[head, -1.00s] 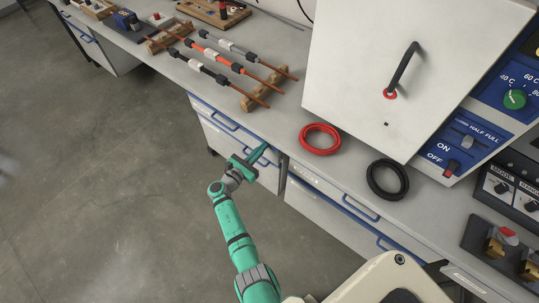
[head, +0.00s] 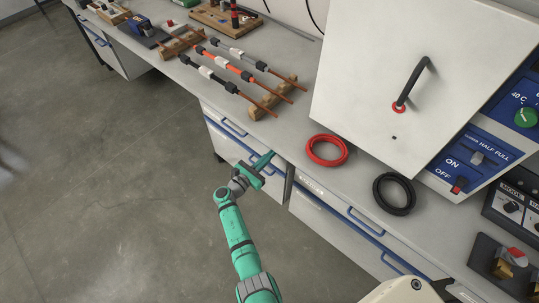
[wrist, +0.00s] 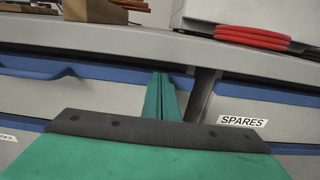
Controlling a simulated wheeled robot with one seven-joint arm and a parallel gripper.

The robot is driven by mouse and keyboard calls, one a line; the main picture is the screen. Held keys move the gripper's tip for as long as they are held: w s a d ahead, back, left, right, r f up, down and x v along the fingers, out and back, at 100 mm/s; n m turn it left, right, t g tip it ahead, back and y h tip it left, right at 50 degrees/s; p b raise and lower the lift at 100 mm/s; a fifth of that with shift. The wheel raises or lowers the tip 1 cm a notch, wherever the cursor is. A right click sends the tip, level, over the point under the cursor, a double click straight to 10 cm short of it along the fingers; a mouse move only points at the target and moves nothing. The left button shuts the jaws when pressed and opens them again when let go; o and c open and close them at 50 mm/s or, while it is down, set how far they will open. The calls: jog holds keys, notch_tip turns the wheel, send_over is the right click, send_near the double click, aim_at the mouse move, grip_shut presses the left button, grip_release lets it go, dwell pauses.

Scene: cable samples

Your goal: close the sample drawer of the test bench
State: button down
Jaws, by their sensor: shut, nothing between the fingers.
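The test bench's drawers are under the worktop, with blue top edges and blue handles. The left drawer front (head: 226,128) is beside my gripper (head: 268,157). In the wrist view it shows as a grey front with a blue edge and handle (wrist: 35,70); a label at the far left is cut off and unreadable. My gripper is shut and empty, its green fingers (wrist: 161,98) pointing at the right end of this front, near the post between the units. Whether the fingertips touch it, and how far it stands out, I cannot tell.
Right of the post is another drawer labelled SPARES (wrist: 242,121). On the worktop lie a red cable coil (head: 327,150), a black coil (head: 394,194) and cable samples on wooden rests (head: 272,98). The floor at left is clear.

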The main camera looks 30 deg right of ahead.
jog(key=v, duration=1.3)
jog(key=shift+a, duration=0.15)
jog(key=shift+f, duration=0.1)
